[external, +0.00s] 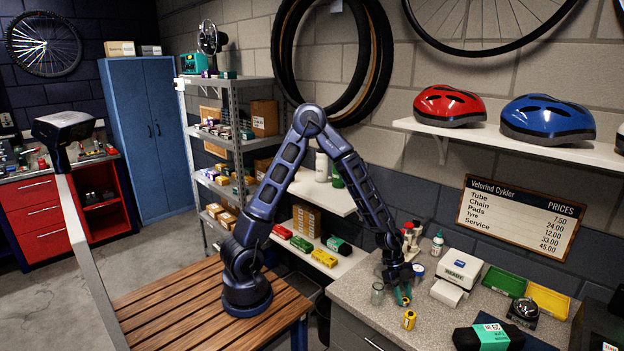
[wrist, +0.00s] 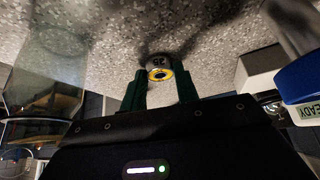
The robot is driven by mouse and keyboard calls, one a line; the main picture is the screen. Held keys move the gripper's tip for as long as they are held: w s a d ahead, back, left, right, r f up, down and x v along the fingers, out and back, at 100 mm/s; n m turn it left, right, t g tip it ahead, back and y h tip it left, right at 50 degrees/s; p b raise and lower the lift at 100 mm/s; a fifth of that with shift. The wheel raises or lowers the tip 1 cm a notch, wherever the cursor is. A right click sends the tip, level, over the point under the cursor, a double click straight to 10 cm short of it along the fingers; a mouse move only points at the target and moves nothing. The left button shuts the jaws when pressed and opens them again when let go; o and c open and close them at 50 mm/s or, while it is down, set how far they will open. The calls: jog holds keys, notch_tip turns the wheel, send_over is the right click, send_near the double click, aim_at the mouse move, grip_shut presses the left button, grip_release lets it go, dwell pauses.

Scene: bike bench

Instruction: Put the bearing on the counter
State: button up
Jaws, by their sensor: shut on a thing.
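My gripper (external: 402,292) reaches down low over the grey speckled counter (external: 375,316). In the wrist view its two dark green fingers (wrist: 161,88) are shut on a small round thing, which appears to be the bearing (wrist: 160,74). It has a yellow ring around a dark centre and a pale rim with partly legible digits. The counter surface is close behind it; I cannot tell whether it touches. In the external view the fingers mostly hide what they hold. A small yellow item with a dark centre (external: 409,320) shows just in front of the fingers.
A glass jar (external: 377,293) stands close left of my gripper, also large in the wrist view (wrist: 45,65). A blue-lidded tub (external: 418,270) and a white printer (external: 461,272) are to the right. Green (external: 504,281) and yellow (external: 547,299) trays lie beyond. The counter's front left is clear.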

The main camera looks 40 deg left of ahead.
jog(key=o, duration=1)
jog(key=shift+f, duration=0.1)
jog(key=shift+c, duration=0.2)
jog(key=v, duration=1.2)
